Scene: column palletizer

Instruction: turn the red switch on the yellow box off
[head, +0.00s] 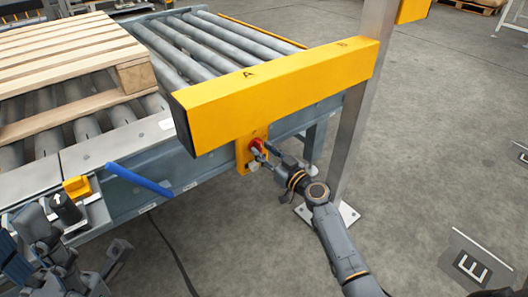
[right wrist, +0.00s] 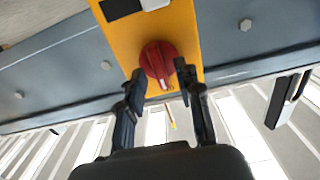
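The red switch (head: 256,145) is a round rotary knob on the yellow box (head: 243,158), which is set on the side of the conveyor frame below the yellow beam. In the right wrist view the red switch (right wrist: 158,60) has a pale mark at its lower edge. My right gripper (head: 262,153) is at the switch; in the right wrist view the fingers of my right gripper (right wrist: 158,75) are spread, one on each side of the knob. I cannot tell whether they touch it. My left gripper (head: 115,256) is partly visible at lower left, its fingers unclear.
The yellow beam (head: 285,88) marked A and B is above the switch. A steel post (head: 358,115) stands right of it. A wooden pallet (head: 65,55) lies on the rollers. A blue handle (head: 138,180) juts out at left.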

